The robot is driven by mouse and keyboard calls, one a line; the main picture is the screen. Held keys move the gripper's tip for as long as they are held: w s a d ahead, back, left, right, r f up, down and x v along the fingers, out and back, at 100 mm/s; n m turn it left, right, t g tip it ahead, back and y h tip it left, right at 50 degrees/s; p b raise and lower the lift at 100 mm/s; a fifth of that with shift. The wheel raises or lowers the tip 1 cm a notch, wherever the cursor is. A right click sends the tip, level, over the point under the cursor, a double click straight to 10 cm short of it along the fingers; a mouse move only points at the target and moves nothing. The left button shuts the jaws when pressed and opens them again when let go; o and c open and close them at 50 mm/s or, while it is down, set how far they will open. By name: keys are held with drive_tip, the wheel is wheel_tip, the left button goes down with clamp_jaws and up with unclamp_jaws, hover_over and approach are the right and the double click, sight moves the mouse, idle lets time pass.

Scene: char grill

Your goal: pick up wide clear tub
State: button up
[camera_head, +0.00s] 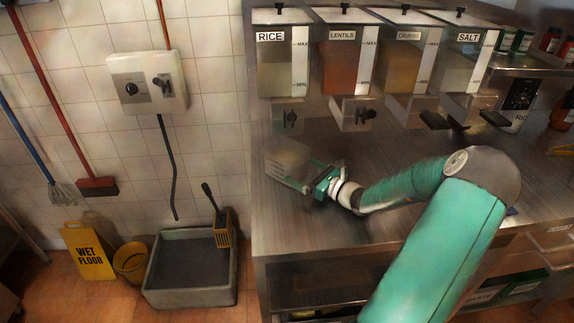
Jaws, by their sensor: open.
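A pale, see-through box shape, which looks like the wide clear tub (287,157), is at the left end of the steel counter, below the rice dispenser. It is faint and blurred, so its edges are hard to make out. My gripper (306,184) is open at the tub's near right side, with its fingers pointing left. I cannot tell whether the fingers touch the tub or reach around it. My green arm comes in from the lower right and reaches left over the counter.
Dispensers labelled RICE (284,62), LENTILS (343,62), a third with a blurred label (402,65) and SALT (452,70) line the counter's back. The steel counter (300,226) is bare in front. A grey floor basin (190,268) and yellow wet-floor sign (90,252) stand left.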

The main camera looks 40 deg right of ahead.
drive_tip(key=w, duration=0.2)
drive_tip(key=w+a, duration=0.1)
drive_tip(key=w, duration=0.1)
drive_tip(key=shift+w, duration=0.35)
drive_tip(key=shift+r, duration=0.15)
drive_tip(key=c, duration=1.3)
